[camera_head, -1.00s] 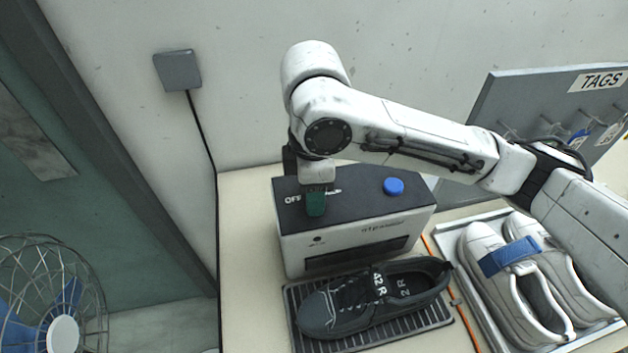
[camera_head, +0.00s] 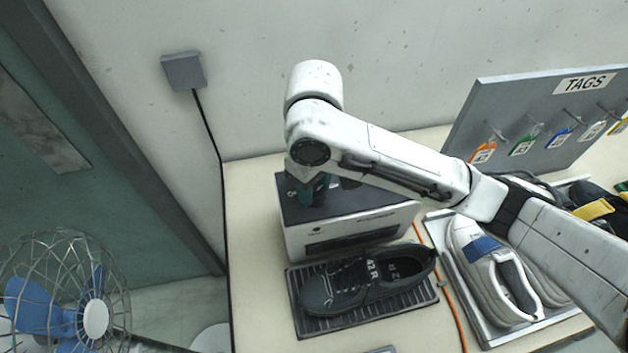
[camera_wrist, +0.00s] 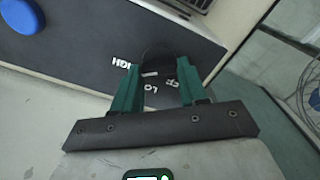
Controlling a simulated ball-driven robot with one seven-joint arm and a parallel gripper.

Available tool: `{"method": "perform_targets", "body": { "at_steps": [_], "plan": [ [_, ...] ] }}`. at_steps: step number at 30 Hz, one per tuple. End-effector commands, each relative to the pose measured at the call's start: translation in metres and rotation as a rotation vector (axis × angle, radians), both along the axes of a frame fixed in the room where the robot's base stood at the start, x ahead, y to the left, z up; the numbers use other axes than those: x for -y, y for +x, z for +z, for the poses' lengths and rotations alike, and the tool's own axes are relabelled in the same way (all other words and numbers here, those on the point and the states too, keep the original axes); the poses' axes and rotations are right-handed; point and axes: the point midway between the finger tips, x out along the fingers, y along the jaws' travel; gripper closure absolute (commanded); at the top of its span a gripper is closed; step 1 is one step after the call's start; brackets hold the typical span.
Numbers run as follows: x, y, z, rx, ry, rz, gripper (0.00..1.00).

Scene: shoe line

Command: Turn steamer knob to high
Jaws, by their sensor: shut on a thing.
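The steamer is a white box with a dark top (camera_head: 350,203) at the back of the table. My gripper (camera_head: 314,188) is at the left of that top, mostly hidden by my arm in the head view. In the wrist view my gripper's green fingers (camera_wrist: 156,82) are shut on the dark round knob (camera_wrist: 157,57). A small pale mark shows on the knob. White lettering around it reads HIGH, LO and a partly covered OFF, upside down. A blue button (camera_wrist: 22,14) is at the upper left of the wrist view; my arm hides it in the head view.
A dark shoe (camera_head: 345,290) lies on a ribbed tray in front of the steamer. White shoes (camera_head: 490,270) with a blue strap stand on a tray at right. A tag board (camera_head: 545,120) is behind them. A caged fan (camera_head: 65,300) stands at lower left.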

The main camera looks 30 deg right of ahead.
Motion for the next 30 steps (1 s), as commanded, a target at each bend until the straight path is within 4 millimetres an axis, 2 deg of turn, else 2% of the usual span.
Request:
{"method": "perform_targets", "body": {
  "at_steps": [9,23,24,30],
  "plan": [
    [0.0005,0.001,0.0008,0.005,0.001,-0.088,0.88],
    [0.0006,0.0012,0.0009,0.005,0.001,-0.099,0.88],
    [0.0006,0.0012,0.0009,0.005,0.001,-0.099,0.54],
    [0.0005,0.0008,0.0005,0.003,0.001,-0.097,0.35]
  ]
}}
